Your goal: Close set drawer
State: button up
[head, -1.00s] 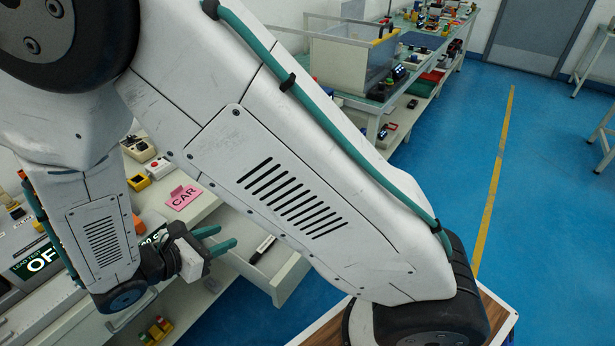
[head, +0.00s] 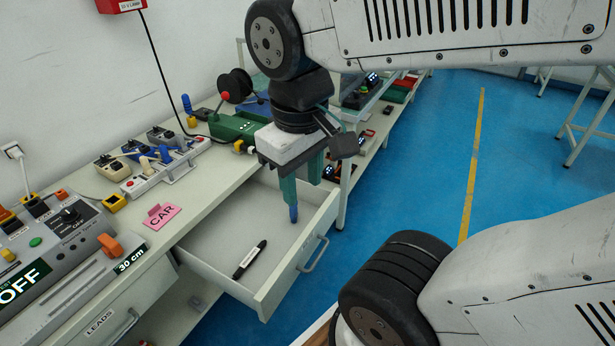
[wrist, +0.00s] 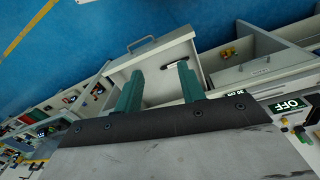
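The set drawer (head: 222,262) is pulled out from the bench, with a grey bar handle (head: 314,254) on its front. A black marker (head: 250,260) lies inside it. My gripper (head: 304,198) is open and empty, pointing down over the far part of the drawer, behind the front panel. The lower finger ends in a blue tip; I cannot tell if it touches the drawer. In the wrist view the drawer (wrist: 158,88), its handle (wrist: 144,42) and the marker (wrist: 172,68) show beyond my two spread fingers (wrist: 160,74).
A LEADS drawer (head: 112,325) sits to the left, and a grey panel reading OFF (head: 75,250) is on the bench. Blue floor (head: 420,170) is open to the right.

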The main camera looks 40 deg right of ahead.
aim_at(256, 210)
jog(key=k, duration=1)
jog(key=u, duration=0.6)
jog(key=i, duration=1.35)
jog(key=z, duration=0.75)
